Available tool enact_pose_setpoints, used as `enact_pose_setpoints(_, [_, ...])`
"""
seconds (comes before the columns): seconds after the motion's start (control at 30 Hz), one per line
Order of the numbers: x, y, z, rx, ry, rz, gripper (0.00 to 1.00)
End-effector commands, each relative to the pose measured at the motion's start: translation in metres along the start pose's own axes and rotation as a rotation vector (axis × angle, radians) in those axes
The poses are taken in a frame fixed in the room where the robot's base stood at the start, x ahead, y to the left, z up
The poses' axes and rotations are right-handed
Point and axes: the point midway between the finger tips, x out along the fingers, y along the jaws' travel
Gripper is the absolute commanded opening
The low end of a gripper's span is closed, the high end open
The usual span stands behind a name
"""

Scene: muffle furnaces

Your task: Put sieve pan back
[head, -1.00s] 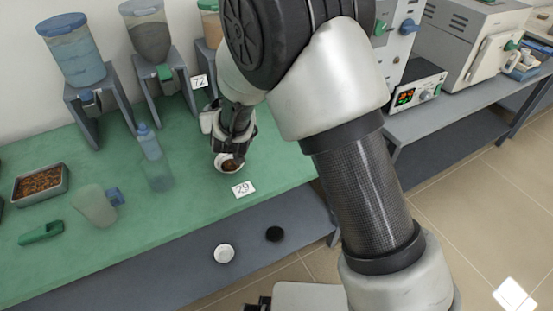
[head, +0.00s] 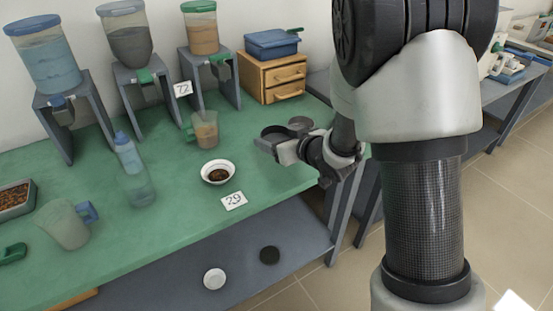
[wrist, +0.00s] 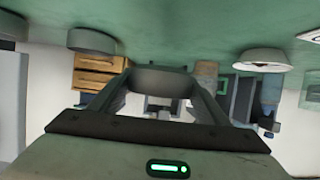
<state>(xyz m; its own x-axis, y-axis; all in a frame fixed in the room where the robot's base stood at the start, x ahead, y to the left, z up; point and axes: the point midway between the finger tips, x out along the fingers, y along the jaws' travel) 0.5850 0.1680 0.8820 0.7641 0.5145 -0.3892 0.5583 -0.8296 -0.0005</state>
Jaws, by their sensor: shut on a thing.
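My gripper (head: 274,144) is shut on a shallow round grey pan, likely the sieve pan (head: 271,132), near the right end of the green table. In the wrist view, the pan (wrist: 160,79) sits between the two fingers of my gripper (wrist: 158,92). Whether it touches the table is hard to tell. A similar round grey disc (head: 299,122) lies just beyond it. Two such discs show in the wrist view, one near the pan (wrist: 92,40) and one at the left edge (wrist: 12,26). Part of the table there is hidden by my arm.
A white bowl with brown contents (head: 218,172) stands left of my gripper, behind card 29 (head: 234,201). A beaker (head: 205,129), wooden drawers (head: 272,78) and hoppers on stands (head: 125,45) are behind. A bottle (head: 127,152) and jug (head: 66,222) stand left.

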Motion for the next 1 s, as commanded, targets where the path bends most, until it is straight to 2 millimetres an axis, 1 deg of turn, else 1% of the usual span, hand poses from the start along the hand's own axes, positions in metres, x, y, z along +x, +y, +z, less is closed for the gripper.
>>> enact_pose_setpoints(0.03, [0.004,-0.001,0.009,-0.001,0.000,-0.001,0.27])
enact_pose_setpoints(0.23, [0.010,-0.001,0.021,0.000,0.001,-0.001,0.27])
enact_pose_setpoints(0.43, [0.021,-0.001,0.048,-0.002,0.000,-0.001,0.27])
enact_pose_setpoints(0.7, [0.021,0.000,0.048,-0.002,0.003,0.000,0.27])
enact_pose_setpoints(0.87, [0.023,0.000,0.053,-0.002,0.003,0.001,0.27])
enact_pose_setpoints(0.9, [0.023,0.000,0.052,-0.002,0.002,0.001,0.75])
enact_pose_setpoints(0.97, [0.023,0.000,0.052,-0.002,0.002,0.001,0.85])
enact_pose_setpoints(1.0, [0.023,0.000,0.052,-0.002,0.002,0.000,0.88])
